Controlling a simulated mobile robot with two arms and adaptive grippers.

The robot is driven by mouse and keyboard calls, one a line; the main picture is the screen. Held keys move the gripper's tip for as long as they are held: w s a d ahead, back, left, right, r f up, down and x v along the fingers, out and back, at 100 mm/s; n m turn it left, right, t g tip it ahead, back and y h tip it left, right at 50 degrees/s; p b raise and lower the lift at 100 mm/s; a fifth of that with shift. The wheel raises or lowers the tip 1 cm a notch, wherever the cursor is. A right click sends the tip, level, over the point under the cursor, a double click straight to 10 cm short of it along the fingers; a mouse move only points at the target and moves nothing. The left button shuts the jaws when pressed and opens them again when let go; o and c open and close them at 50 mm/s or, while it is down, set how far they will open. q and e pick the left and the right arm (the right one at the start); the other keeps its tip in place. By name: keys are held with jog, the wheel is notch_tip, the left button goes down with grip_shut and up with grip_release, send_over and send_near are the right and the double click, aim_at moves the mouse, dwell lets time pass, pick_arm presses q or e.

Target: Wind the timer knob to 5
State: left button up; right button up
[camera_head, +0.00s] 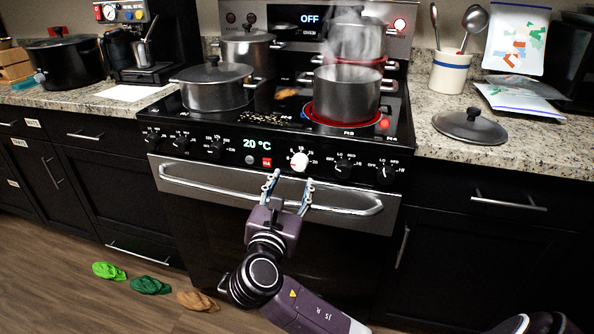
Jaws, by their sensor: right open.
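The timer knob (299,161) is a white round dial on the black front panel of the stove, with small white numbers around it. I cannot tell whether either touches the panel. My left gripper is not visible.
Black knobs (344,167) line the panel on both sides. The oven handle (340,206) runs behind my fingers. A steaming pot (346,96) stands on a glowing red burner, with other pots behind and left. A lid (470,127) lies on the right counter.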

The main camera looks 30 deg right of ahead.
aim_at(298, 167)
jog(key=x, duration=0.6)
jog(key=shift+w+d+f+b, duration=0.15)
jog(key=shift+b, duration=0.25)
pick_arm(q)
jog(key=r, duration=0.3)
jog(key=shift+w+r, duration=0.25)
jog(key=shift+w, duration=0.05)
pick_arm(e)
jog(key=c, duration=1.1)
